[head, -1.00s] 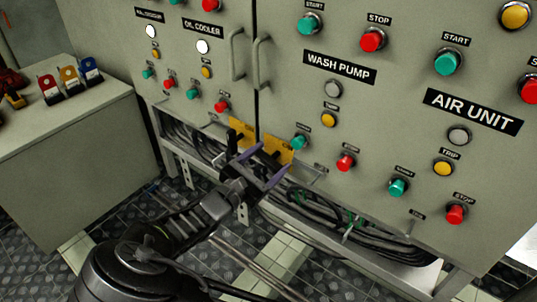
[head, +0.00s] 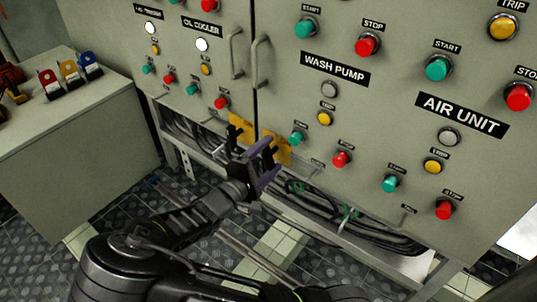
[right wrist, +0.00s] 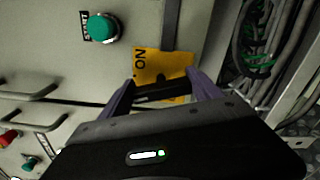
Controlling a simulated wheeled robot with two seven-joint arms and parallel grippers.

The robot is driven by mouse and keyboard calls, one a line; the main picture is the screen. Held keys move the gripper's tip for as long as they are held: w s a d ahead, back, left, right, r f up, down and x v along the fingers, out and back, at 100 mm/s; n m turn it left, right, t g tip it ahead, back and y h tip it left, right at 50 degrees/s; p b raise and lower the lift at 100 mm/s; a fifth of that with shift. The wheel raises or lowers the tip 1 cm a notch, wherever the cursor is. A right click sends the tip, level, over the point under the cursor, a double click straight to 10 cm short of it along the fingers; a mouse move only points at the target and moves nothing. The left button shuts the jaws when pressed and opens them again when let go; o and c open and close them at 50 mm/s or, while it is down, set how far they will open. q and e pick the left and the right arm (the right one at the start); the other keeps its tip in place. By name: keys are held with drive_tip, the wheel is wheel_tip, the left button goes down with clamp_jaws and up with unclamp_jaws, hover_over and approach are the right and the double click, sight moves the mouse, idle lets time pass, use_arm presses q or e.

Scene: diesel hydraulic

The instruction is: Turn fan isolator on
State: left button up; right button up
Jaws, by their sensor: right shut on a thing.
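Two yellow isolator plates sit low on the grey cabinet in the head view, a left one (head: 242,124) and a right one (head: 281,153). A black handle stands at the left plate. I cannot read which plate is the fan's. My right gripper (head: 268,157) is at the right plate, its purple fingers partly covering it. My left gripper is not in view.
Green (head: 297,138) and red (head: 341,159) push buttons stand out around the plates. Door handles (head: 235,53) rise above. Cables (head: 310,200) and a metal frame rail run below. A grey bench (head: 70,150) with red, yellow and blue padlock-like items stands at the left.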

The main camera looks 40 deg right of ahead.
sight(266, 160)
drive_tip(key=shift+s+f+m, duration=0.1)
drive_tip(key=shift+f+m, duration=0.05)
drive_tip(key=shift+m, duration=1.85)
drive_tip(key=o, duration=1.4)
drive_tip(key=p+v, duration=0.2)
drive_tip(key=v, duration=0.4)
drive_tip(key=shift+a, duration=0.35)
drive_tip(key=shift+s+a, duration=0.25)
drive_tip(key=shift+a, duration=0.3)
